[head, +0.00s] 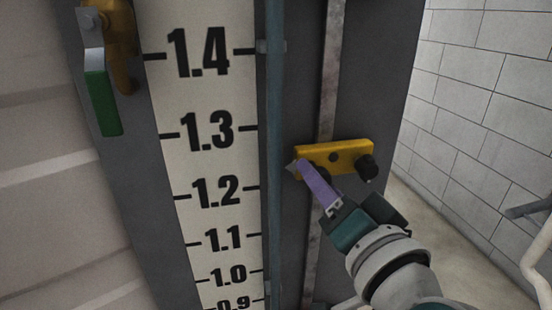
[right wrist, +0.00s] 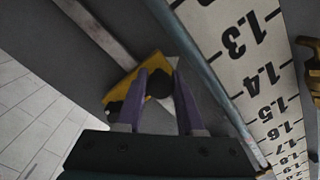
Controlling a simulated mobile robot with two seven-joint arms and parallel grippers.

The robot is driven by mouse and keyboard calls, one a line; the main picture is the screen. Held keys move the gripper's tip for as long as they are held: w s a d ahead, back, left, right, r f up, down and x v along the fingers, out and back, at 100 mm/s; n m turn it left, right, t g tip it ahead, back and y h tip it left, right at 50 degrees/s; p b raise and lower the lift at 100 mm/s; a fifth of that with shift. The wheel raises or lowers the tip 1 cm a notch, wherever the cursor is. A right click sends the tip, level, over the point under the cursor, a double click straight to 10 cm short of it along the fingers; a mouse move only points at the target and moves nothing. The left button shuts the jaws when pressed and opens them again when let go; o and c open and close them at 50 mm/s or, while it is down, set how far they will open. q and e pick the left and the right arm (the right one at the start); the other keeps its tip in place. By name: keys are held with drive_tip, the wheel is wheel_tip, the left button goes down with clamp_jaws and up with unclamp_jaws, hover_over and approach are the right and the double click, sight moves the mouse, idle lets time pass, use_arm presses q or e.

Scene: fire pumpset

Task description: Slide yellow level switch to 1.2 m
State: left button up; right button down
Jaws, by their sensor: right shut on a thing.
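The yellow level switch (head: 335,155) is a flat bar on a vertical rail, right of the white level scale (head: 212,130). Its left end is between the 1.3 and 1.2 marks in the head view. Black knobs stick out from it. My right gripper (head: 306,172) is at the bar's lower left, its purple fingers closed around one knob. In the right wrist view, the yellow switch (right wrist: 138,82) shows behind the fingers (right wrist: 162,75), with a black knob between them. The fingers partly hide the bar. My left gripper is not in view.
A blue-grey vertical tube (head: 274,120) runs between scale and rail. A valve with a green handle (head: 102,103) is at upper left. A white brick wall (head: 480,90) and a pipe (head: 537,255) are at right. Open floor (head: 425,205) shows beside the panel.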

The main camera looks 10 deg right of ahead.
use_arm(q)
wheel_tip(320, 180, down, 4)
drive_tip(key=b, duration=0.3)
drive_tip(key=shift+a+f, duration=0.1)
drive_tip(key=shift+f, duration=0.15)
use_arm(e)
wheel_tip(320, 180, down, 5)
drive_tip(key=c, duration=0.5)
unclamp_jaws()
drive_tip(key=shift+c, duration=0.2)
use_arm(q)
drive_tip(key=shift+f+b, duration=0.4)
use_arm(e)
drive_tip(key=s+d, duration=0.1)
drive_tip(key=s, duration=0.9)
